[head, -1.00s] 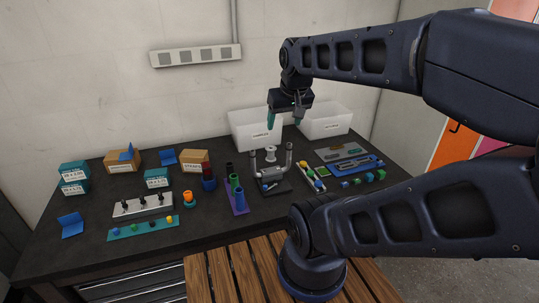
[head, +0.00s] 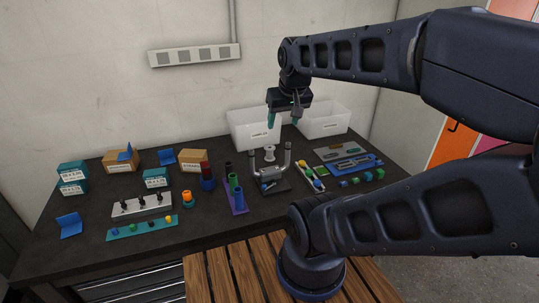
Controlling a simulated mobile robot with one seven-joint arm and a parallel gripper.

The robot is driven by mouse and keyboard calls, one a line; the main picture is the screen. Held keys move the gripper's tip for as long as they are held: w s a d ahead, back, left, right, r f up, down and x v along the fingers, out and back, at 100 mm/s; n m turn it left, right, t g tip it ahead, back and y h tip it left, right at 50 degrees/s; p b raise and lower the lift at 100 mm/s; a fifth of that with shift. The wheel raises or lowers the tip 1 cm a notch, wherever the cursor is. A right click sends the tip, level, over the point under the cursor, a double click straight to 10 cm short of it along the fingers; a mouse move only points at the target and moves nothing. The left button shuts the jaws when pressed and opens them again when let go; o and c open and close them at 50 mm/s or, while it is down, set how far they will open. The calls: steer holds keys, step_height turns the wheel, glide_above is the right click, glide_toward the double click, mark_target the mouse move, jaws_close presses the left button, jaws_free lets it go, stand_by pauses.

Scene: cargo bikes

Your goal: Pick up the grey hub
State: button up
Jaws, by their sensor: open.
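A grey hub-like cylinder (head: 271,172) lies level between the two upright arms of a dark stand (head: 274,187), in the middle right of the bench. A pale, flanged spool (head: 269,152) stands upright just behind the stand. I cannot tell for certain which of these two is the grey hub. My gripper (head: 283,121) is open and empty, with its teal-tipped fingers pointing down. It appears above and behind the stand in the picture, in front of the white bins, apart from both pieces.
Two white bins (head: 252,140) (head: 325,127) stand at the back. A purple rack (head: 237,205) with coloured cylinders is left of the stand. A tray of coloured pieces (head: 308,178) is on the right. Boxes, blue brackets and racks fill the left. Bare bench lies along the front.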

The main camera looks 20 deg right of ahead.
steer(key=w+d+f+m+h, duration=0.1)
steer(key=w+f+m, duration=0.1)
steer(key=w, duration=0.3)
steer(key=w+d+f+m+h, duration=0.1)
steer(key=w+d+m, duration=0.1)
steer(key=w, duration=0.2)
steer(key=m+g+h, duration=0.1)
steer(key=m+g, duration=0.1)
steer(key=m, duration=0.4)
glide_above(268, 148)
steer(key=s+a, duration=0.2)
step_height(268, 148, down, 20)
steer(key=shift+h, duration=0.3)
steer(key=shift+x, duration=5.15)
steer(key=shift+a, duration=0.15)
steer(key=c, duration=0.8)
